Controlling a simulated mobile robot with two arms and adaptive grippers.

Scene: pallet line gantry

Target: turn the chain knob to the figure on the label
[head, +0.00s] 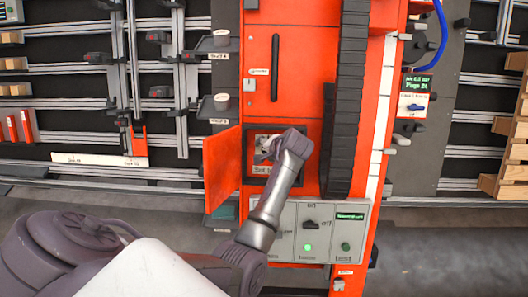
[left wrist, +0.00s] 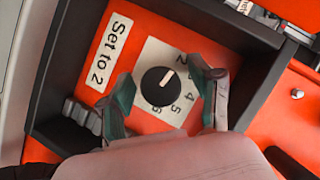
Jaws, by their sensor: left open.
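The chain knob (left wrist: 157,92) is round and black with a white pointer line. It sits on a pale dial plate (left wrist: 152,55) with figures around it; 2, 4, 5 and 6 can be read. The pointer aims up and right in the left wrist view, roughly toward the 2; its exact setting is hard to tell. The label (left wrist: 108,50) reads "Set to 2". My left gripper (left wrist: 162,84) is open, its teal fingertips on either side of the knob, with no clear contact. In the head view my left gripper (head: 268,146) reaches into the recess and hides the knob.
The recess has a dark frame (head: 247,165), and its orange door (head: 220,170) stands open to the left. Below is a grey switch panel (head: 335,215) with a green light. A black cable chain (head: 346,110) runs down the right.

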